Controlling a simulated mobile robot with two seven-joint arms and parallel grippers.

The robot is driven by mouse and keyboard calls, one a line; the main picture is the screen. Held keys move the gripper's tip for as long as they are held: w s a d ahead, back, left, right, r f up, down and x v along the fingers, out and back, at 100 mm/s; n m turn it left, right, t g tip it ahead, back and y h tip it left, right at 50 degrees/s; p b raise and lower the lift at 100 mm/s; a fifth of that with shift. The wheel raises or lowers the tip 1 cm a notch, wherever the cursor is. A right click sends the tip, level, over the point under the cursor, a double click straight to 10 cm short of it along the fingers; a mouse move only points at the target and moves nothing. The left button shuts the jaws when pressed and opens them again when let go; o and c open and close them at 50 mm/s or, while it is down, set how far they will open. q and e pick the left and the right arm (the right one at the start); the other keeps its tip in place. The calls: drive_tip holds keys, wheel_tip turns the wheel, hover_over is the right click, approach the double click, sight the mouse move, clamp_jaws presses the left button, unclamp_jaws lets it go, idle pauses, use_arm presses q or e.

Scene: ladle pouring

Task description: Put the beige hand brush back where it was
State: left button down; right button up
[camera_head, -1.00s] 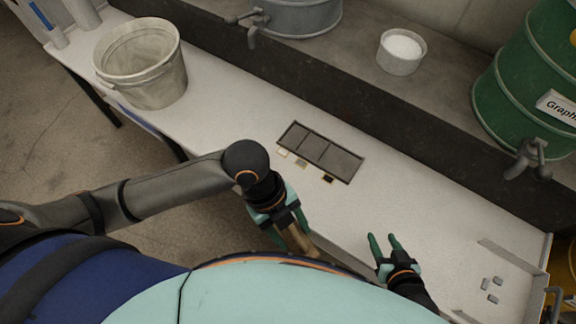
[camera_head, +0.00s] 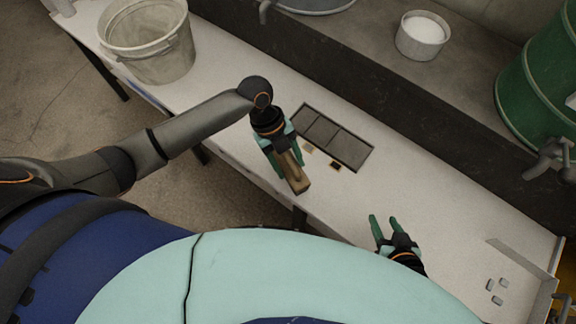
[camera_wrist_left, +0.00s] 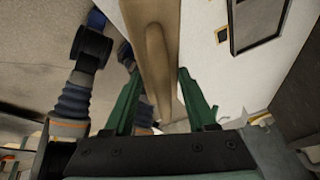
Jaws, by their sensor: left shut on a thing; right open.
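The beige hand brush (camera_head: 295,178) is held in my left gripper (camera_head: 285,162), near the front edge of the white table (camera_head: 232,128). In the left wrist view the brush (camera_wrist_left: 153,40) runs between the two green fingers of my left gripper (camera_wrist_left: 160,103) and extends out past them. Its far end is cut off by the top of that view. My right gripper (camera_head: 384,226) is open and empty over the front right part of the table.
A dark tray with several compartments (camera_head: 350,152) lies mid-table, with small labels along its front edge. A grey bucket (camera_head: 150,45) stands at the back left. A white bowl (camera_head: 421,42) and a green drum (camera_head: 540,95) are on the raised ledge. Small grey pieces (camera_head: 497,299) lie at the right end.

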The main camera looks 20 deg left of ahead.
sight(284, 159)
use_arm(q)
drive_tip(key=shift+w+f, duration=0.2)
drive_tip(key=shift+f, duration=0.05)
drive_tip(key=shift+w+a+f, duration=0.1)
drive_tip(key=shift+f, duration=0.8)
drive_tip(key=shift+w+a+f, duration=0.1)
drive_tip(key=shift+f, duration=0.75)
drive_tip(key=shift+c, duration=1)
unclamp_jaws()
drive_tip(key=shift+r, duration=0.1)
drive_tip(key=p+v, duration=0.1)
drive_tip(key=v, duration=1.1)
drive_tip(key=shift+d, duration=0.1)
